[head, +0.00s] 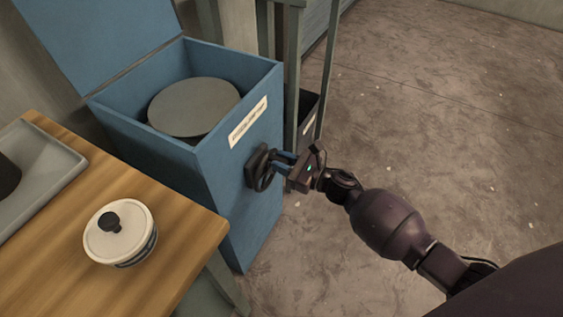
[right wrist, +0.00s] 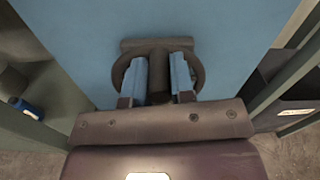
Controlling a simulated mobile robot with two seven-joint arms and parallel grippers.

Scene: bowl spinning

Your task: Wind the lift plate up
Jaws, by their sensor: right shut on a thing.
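The lift plate (head: 194,106) is a grey round disc inside the open blue box (head: 226,152), somewhat below its rim. A dark crank wheel (head: 262,168) is mounted on the box's right-hand side, below a white label. My right gripper (head: 281,160) reaches the wheel from the right and is shut on part of it. In the right wrist view, the two blue fingers (right wrist: 159,82) straddle the dark middle bar of the wheel (right wrist: 117,72), against the blue panel. My left gripper is not in view.
A wooden table (head: 180,258) stands at the lower left with a lidded white bowl (head: 120,238) and a grey tray (head: 62,160). The box lid (head: 105,35) is raised. A metal rack (head: 329,60) stands behind the box. Floor to the right is clear.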

